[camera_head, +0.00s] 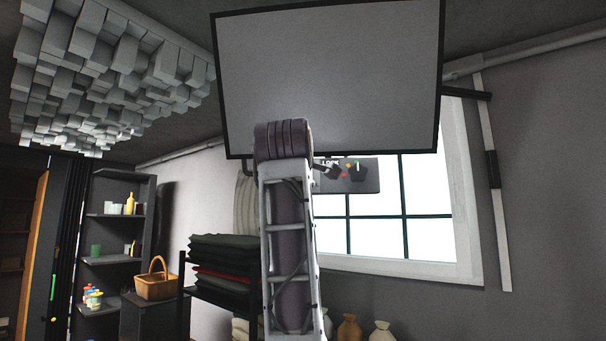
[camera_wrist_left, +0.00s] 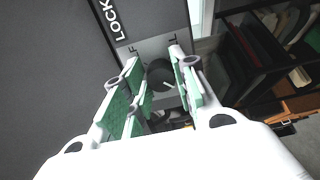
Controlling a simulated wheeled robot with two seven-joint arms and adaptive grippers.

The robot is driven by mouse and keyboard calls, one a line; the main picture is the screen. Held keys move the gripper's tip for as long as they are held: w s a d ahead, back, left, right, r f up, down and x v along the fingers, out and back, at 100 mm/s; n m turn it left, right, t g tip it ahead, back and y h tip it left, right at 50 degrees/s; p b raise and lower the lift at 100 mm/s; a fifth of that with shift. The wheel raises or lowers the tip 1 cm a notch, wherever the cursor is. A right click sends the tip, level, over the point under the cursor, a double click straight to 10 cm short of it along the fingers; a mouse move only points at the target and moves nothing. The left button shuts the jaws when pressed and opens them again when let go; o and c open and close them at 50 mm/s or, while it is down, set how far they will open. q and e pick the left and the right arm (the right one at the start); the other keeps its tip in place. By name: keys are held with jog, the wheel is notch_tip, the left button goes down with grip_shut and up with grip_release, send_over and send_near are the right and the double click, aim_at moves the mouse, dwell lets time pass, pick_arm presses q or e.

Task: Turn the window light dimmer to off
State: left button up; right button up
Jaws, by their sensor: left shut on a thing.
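The dimmer is a dark round knob (camera_wrist_left: 160,74) with a short pale line on its face, in the left wrist view. It sits between the fingers of my left gripper (camera_wrist_left: 158,72). The green-padded fingers stand on either side and are shut on the knob. The grey control panel (camera_wrist_left: 148,47) lies behind it, and a dark cover marked LOCK (camera_wrist_left: 117,20) is at the upper left. In the head view the panel (camera_head: 370,184) shows small and dark before the window, partly hidden by my arm. My right gripper is in neither view.
A large grey screen (camera_head: 328,70) hangs above the panel. A bright window (camera_head: 430,236) is behind it. A rack of folded cloths (camera_head: 222,262), a wicker basket (camera_head: 156,285) and shelves (camera_head: 112,259) stand at the left. Several jars stand below the window.

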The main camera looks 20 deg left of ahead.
pick_arm(q)
jog(key=shift+f, duration=0.2)
jog(key=o, duration=1)
jog(key=shift+r, duration=0.1)
jog(key=shift+o, duration=0.2)
jog(key=s+d, duration=0.2)
jog(key=s, duration=0.9)
jog(key=shift+s, duration=0.4)
